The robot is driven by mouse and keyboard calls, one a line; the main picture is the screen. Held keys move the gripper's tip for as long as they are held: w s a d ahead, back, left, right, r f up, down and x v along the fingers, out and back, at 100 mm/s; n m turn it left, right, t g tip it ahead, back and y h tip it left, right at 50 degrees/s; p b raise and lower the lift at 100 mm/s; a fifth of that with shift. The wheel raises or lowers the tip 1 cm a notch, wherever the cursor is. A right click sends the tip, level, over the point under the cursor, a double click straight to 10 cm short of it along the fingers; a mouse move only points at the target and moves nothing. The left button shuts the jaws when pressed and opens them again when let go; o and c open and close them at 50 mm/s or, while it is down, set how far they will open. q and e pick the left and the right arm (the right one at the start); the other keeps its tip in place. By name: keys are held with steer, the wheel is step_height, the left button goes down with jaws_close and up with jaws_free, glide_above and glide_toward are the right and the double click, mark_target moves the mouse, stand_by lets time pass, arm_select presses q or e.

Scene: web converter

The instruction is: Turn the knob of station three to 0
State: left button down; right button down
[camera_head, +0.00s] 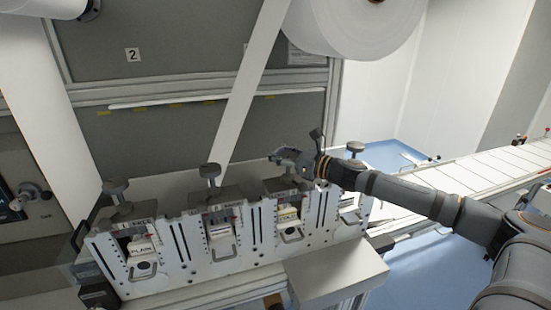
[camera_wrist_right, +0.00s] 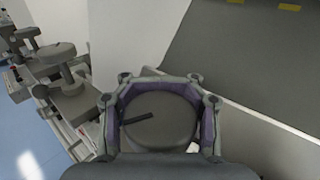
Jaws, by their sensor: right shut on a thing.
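My right gripper (camera_head: 287,157) reaches in from the right and sits on top of the third station (camera_head: 282,187), counted from the left. Its fingers hide most of that station's knob in the head view. In the right wrist view, the knob is a round dark grey disc (camera_wrist_right: 172,130) with a black bar mark (camera_wrist_right: 138,118) pointing left and slightly down. The right gripper (camera_wrist_right: 160,100) is closed around the disc, with purple-lined fingers on both sides. Any dial numbers on the station are too small or hidden to read. My left gripper is in neither view.
Similar knobs stand on the first (camera_head: 116,187), second (camera_head: 210,171) and fourth (camera_head: 355,147) stations. Neighbouring knobs show in the right wrist view (camera_wrist_right: 54,53). A white web (camera_head: 245,90) runs down behind the stations from a large roll (camera_head: 365,22). A conveyor (camera_head: 490,170) lies right.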

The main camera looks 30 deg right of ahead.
steer(key=shift+f, duration=0.1)
steer(key=c, duration=1.2)
jaws_free()
steer(key=shift+s, duration=0.1)
steer(key=o, duration=0.4)
steer(key=shift+s+d, duration=0.15)
steer(key=shift+c, duration=0.2)
